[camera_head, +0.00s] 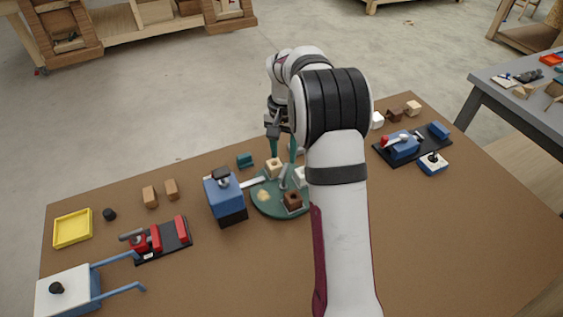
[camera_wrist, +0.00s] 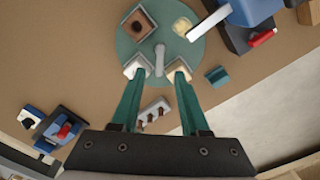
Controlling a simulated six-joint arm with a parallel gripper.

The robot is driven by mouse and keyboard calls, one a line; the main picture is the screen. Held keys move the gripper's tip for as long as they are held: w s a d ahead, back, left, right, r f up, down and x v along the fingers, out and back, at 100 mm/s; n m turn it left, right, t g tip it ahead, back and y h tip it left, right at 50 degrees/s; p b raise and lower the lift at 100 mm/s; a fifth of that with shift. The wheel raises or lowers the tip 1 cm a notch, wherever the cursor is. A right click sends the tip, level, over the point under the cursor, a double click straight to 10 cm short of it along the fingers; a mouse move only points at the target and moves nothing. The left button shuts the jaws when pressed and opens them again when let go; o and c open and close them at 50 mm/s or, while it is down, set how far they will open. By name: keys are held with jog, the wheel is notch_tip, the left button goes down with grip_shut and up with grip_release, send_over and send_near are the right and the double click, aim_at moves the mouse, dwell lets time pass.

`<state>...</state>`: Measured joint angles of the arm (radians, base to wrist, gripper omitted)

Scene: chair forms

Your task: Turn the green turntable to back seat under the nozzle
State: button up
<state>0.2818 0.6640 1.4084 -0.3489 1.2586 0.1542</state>
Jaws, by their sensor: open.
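The green turntable (camera_head: 265,208) carries a brown hollow block (camera_head: 292,200), a light wood block (camera_head: 273,168), a white block (camera_head: 300,177) and a flat pale-yellow piece (camera_head: 263,195). It also shows in the wrist view (camera_wrist: 160,20). A grey handle (camera_wrist: 159,60) runs from its middle toward my gripper. The white nozzle arm (camera_head: 253,182) reaches from a blue machine (camera_head: 225,195) over the rim; its tip lies between the yellow piece and the light block. My gripper (camera_wrist: 158,78) is open, green fingertips at the two near blocks, handle between them. Contact is unclear.
A teal block (camera_head: 245,160) stands behind the turntable. Two tan blocks (camera_head: 161,193), a red clamp fixture (camera_head: 162,240) and a yellow tray (camera_head: 73,229) lie left. A blue fixture (camera_head: 405,147) is at right.

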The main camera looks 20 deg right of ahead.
aim_at(283, 170)
notch_tip(283, 170, down, 6)
jog(key=shift+r, duration=0.15)
grip_shut()
dwell(1.4)
